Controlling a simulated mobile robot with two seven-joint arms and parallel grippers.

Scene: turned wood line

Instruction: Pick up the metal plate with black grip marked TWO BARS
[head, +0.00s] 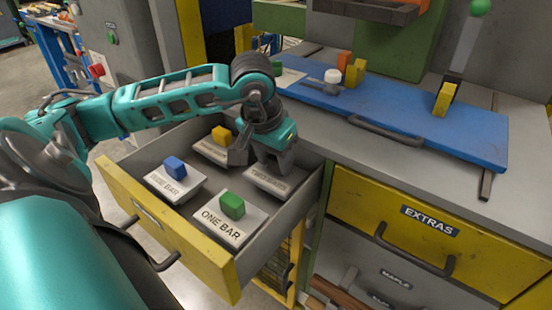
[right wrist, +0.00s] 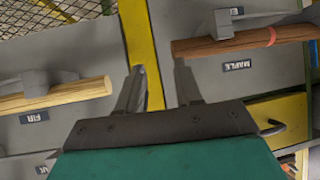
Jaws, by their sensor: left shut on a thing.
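The metal plate marked TWO BARS (head: 268,182) lies at the back right of the open drawer (head: 232,268). Its label is partly readable. My left gripper (head: 264,162) is over this plate, pointing down, and is shut on its grip. The fingers hide the grip, so its black colour does not show. I cannot tell whether the plate is lifted off the drawer floor. My right gripper (right wrist: 160,90) shows in the right wrist view with its fingers apart and nothing between them.
The drawer also holds a plate with a blue grip (head: 175,167), a ONE BAR plate with a green grip (head: 232,206) and one with an orange grip (head: 222,135). A blue board (head: 400,120) lies on the bench. A closed EXTRAS drawer (head: 410,235) is at right.

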